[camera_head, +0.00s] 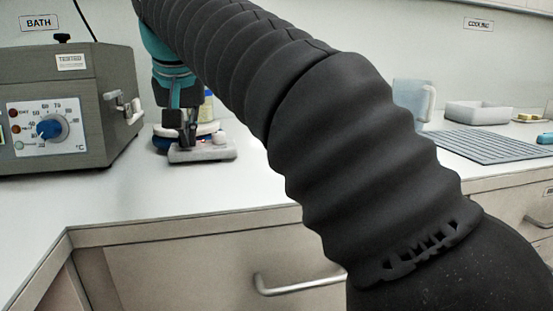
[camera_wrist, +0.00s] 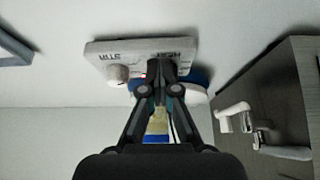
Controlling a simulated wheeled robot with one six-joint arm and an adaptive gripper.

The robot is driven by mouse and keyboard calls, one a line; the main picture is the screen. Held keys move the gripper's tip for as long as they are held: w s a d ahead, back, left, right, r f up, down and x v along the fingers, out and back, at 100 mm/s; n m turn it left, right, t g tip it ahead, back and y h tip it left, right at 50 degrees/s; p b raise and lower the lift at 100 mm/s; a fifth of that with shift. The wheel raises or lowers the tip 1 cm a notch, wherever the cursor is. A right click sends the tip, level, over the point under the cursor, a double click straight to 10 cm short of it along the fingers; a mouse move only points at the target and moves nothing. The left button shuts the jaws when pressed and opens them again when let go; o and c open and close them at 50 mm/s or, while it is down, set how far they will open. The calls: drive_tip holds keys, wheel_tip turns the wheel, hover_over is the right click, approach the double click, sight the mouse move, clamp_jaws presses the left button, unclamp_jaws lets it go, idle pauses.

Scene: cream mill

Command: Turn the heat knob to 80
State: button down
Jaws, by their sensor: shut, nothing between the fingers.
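A small pale stirrer unit (camera_head: 203,153) stands on the bench right of the bath, and in the wrist view its front panel (camera_wrist: 105,47) carries upside-down STIR and HEAT labels. A pale knob (camera_wrist: 117,73) shows under the STIR label. My gripper (camera_wrist: 163,68) is shut and empty, its fingertips in front of the panel on the HEAT side. They hide the heat knob and its setting, and I cannot tell whether they touch it. In the head view my gripper (camera_head: 181,136) points down at the unit.
A grey bath (camera_head: 90,100) with a blue dial knob (camera_head: 50,128) and a side tap (camera_head: 122,104) stands at the left. A clear jug (camera_head: 412,98), a white tray (camera_head: 478,112) and a ribbed mat (camera_head: 490,146) lie at the right. The front bench is clear.

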drive_tip(key=shift+s+a+p, duration=0.1)
drive_tip(key=shift+a+p, duration=0.7)
drive_tip(key=shift+p, duration=0.85)
drive_tip(key=shift+s, duration=0.2)
drive_tip(key=shift+s+r, duration=0.1)
drive_tip(key=shift+s, duration=0.1)
wheel_tip(320, 180, up, 3)
drive_tip(key=p, duration=0.2)
drive_tip(key=shift+f+p, duration=0.2)
drive_tip(key=shift+p, duration=0.1)
wheel_tip(320, 180, up, 3)
drive_tip(key=shift+r+b, duration=0.15)
drive_tip(key=shift+b, duration=0.2)
